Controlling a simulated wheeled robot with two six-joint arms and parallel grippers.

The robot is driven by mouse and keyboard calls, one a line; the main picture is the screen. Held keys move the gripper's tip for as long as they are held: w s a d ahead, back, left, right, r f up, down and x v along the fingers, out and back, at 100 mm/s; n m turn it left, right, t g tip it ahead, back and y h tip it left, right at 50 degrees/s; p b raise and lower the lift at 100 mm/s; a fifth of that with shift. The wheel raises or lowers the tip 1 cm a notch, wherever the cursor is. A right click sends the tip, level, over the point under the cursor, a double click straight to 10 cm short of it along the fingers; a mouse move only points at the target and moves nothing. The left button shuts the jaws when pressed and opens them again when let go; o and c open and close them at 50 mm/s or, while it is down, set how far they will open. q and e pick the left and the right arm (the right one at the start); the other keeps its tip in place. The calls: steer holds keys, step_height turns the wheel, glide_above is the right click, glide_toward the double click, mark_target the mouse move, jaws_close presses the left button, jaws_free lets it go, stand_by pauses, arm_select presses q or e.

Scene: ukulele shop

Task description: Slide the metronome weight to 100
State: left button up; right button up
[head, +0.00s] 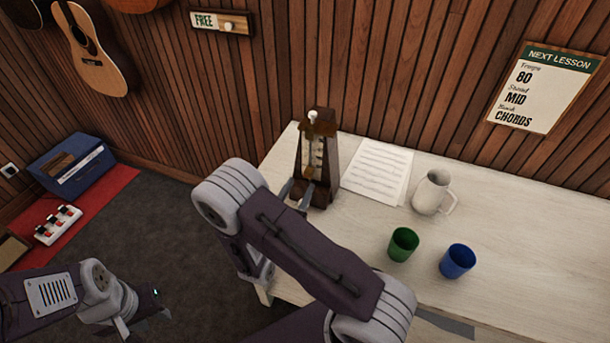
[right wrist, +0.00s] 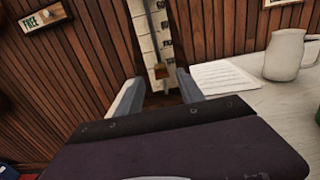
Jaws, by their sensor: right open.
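A dark wooden metronome (head: 326,140) stands upright at the left back of the table, with a pale scale and a thin rod on its front. The brownish weight (right wrist: 160,72) sits low on the rod in the right wrist view. Scale numbers there are too small to read surely. My right gripper (head: 296,194) is open in front of the metronome's lower part. In the right wrist view its fingers (right wrist: 157,88) stand either side of the weight, apparently with gaps; touching cannot be judged. My left gripper (head: 143,320) hangs low at the left, away from the table; its opening is unclear.
A music sheet (head: 378,171), a white pitcher (head: 432,192), a green cup (head: 403,244) and a blue cup (head: 457,261) stand right of the metronome on the pale table (head: 540,240). A wall board (head: 541,88) reads 80, MID, CHORDS. A FREE sign (head: 221,22) hangs left.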

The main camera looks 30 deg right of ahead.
mark_target(307, 175)
steer(key=x, duration=0.5)
steer(key=shift+w+d, duration=0.1)
steer(key=shift+d, duration=0.1)
jaws_close()
steer(key=shift+r+p, duration=0.1)
steer(key=shift+p, duration=0.2)
stand_by(0.8)
